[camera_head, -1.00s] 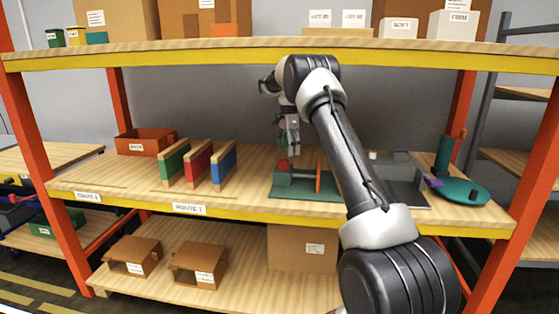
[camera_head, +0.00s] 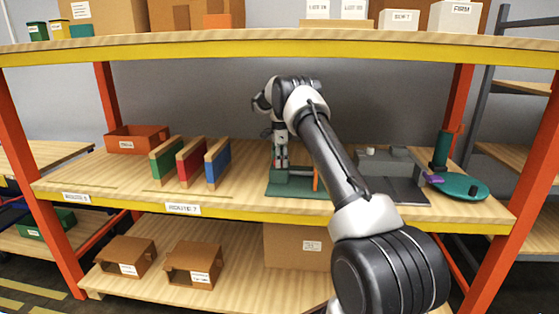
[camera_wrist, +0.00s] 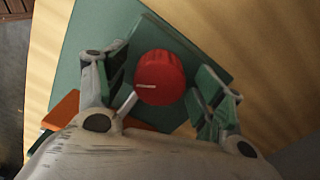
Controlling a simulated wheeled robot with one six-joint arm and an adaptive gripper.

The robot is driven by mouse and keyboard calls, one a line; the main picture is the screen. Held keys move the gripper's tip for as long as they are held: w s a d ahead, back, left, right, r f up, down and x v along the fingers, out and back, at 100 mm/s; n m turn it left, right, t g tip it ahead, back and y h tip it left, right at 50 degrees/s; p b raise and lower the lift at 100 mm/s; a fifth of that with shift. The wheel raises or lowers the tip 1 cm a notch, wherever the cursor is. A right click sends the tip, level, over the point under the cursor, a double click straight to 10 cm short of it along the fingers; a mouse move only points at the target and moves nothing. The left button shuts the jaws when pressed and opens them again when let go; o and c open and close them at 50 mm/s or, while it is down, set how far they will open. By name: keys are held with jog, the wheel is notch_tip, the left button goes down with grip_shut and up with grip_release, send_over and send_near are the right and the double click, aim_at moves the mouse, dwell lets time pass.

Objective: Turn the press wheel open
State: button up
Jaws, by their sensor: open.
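The press wheel looks like a round red knob (camera_wrist: 160,78) with a pale line on its face, set on a green press (camera_wrist: 80,50). In the wrist view my gripper (camera_wrist: 165,90) is open, one finger on each side of the knob. I see a gap on the right; on the left a short grey bar lies by the finger. In the head view my gripper (camera_head: 281,160) reaches down over the green press base (camera_head: 295,190), and the knob is mostly hidden there. An orange upright plate (camera_head: 316,178) stands just right of it.
Green, red and blue upright panels (camera_head: 190,163) stand to the left, with an orange bin (camera_head: 137,139) behind. A grey fixture (camera_head: 400,175) and a green round plate (camera_head: 465,187) with a post are to the right. The upper shelf (camera_head: 200,52) lies above my arm.

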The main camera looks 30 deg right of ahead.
jog(key=c, duration=1)
